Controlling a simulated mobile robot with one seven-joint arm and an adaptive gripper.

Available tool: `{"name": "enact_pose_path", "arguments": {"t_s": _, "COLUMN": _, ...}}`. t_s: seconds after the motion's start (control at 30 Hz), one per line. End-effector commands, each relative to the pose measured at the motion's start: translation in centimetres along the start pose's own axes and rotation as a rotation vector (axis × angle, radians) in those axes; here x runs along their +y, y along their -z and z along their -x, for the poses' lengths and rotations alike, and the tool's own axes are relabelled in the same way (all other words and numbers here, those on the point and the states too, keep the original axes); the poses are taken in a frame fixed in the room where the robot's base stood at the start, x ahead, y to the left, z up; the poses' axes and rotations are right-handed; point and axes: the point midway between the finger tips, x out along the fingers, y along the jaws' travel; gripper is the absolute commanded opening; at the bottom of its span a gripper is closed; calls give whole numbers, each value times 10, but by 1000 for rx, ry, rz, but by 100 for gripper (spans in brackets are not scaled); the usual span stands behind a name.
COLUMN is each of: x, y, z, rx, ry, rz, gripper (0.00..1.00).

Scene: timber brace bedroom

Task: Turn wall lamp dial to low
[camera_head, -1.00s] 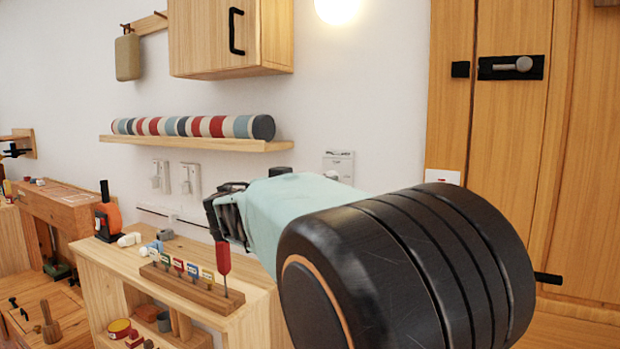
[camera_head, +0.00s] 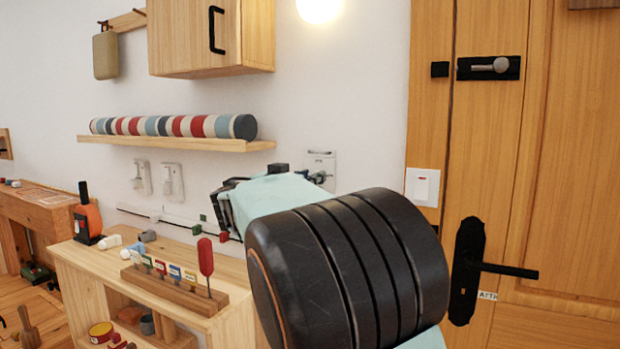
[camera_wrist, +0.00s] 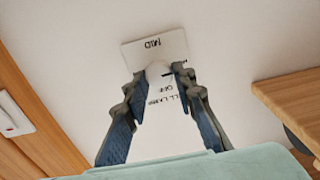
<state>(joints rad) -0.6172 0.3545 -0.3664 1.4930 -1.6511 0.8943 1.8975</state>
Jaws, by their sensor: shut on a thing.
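The wall lamp dial (camera_wrist: 157,71) is a pale knob on a white plate (camera_wrist: 132,55) fixed to the wall. In the wrist view the plate's lettering is upside down and reads MID, OFF and part of the lamp label; other marks are hidden. The plate also shows in the head view (camera_head: 321,160), just beyond my gripper (camera_head: 318,177). In the wrist view my gripper (camera_wrist: 160,80) has one finger on each side of the dial, shut on it. Which mark the dial points to I cannot tell. A round wall lamp (camera_head: 318,8) glows above.
A light switch (camera_head: 422,186) and a wooden door with a black handle (camera_head: 470,270) are to the right. A shelf (camera_head: 180,143) with a striped roll is to the left, under a wall cabinet (camera_head: 210,35). A low unit (camera_head: 200,325) carries small tools on a rack.

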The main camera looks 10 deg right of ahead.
Motion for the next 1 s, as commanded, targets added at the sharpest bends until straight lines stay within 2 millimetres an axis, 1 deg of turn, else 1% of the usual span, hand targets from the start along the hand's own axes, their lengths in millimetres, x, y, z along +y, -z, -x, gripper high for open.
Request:
{"name": "enact_pose_path", "arguments": {"t_s": 0.03, "x": 0, "y": 0, "z": 0, "rx": 0, "ry": 0, "rz": 0, "gripper": 3}}
{"name": "enact_pose_path", "arguments": {"t_s": 0.07, "x": 0, "y": 0, "z": 0, "rx": 0, "ry": 0, "rz": 0, "gripper": 0}}
{"name": "enact_pose_path", "arguments": {"t_s": 0.27, "x": 0, "y": -1, "z": 0, "rx": 0, "ry": 0, "rz": 12, "gripper": 0}}
{"name": "enact_pose_path", "arguments": {"t_s": 0.47, "x": 0, "y": -2, "z": 0, "rx": 1, "ry": 1, "rz": 81, "gripper": 0}}
{"name": "enact_pose_path", "arguments": {"t_s": 0.67, "x": 0, "y": -4, "z": 0, "rx": 0, "ry": 0, "rz": 224, "gripper": 0}}
{"name": "enact_pose_path", "arguments": {"t_s": 1.0, "x": -2, "y": -3, "z": 0, "rx": -1, "ry": 0, "rz": 542, "gripper": 0}}
